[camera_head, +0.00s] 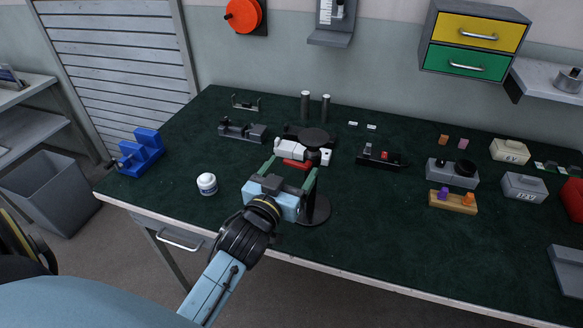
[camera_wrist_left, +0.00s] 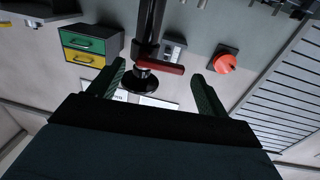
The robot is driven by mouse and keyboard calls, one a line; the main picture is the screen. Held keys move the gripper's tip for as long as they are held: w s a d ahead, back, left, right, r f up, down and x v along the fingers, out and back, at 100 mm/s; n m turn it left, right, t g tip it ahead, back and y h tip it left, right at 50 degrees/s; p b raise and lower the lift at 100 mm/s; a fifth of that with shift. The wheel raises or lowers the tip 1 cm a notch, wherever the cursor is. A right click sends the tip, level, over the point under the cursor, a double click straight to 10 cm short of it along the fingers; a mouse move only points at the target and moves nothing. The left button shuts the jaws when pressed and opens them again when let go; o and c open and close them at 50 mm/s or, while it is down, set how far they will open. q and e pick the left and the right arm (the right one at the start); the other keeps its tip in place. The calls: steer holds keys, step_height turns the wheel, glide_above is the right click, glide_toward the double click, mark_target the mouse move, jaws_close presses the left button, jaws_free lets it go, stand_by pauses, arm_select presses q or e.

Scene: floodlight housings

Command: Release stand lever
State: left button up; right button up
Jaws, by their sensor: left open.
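A black stand with a round base (camera_head: 318,212) and a dark disc top (camera_head: 315,137) stands near the front middle of the table. Its red lever (camera_head: 296,164) shows just below a white part (camera_head: 287,149). In the left wrist view the red lever (camera_wrist_left: 160,67) lies across the dark stand post (camera_wrist_left: 152,25). My left gripper (camera_head: 290,168) is open, with its green fingers pointing toward the lever. In the left wrist view the lever appears between the open fingertips (camera_wrist_left: 157,71); I cannot tell whether they touch it. My right gripper is not in view.
A white jar (camera_head: 207,184) and a blue fixture (camera_head: 141,152) stand left of the stand. Black fixtures (camera_head: 242,131) (camera_head: 380,157) are nearby. A grey block (camera_head: 453,175) and an orange tray (camera_head: 452,203) are to the right.

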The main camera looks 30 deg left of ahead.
arm_select(q)
steer(key=shift+w, duration=0.4)
steer(key=c, duration=1)
steer(key=shift+o, duration=0.2)
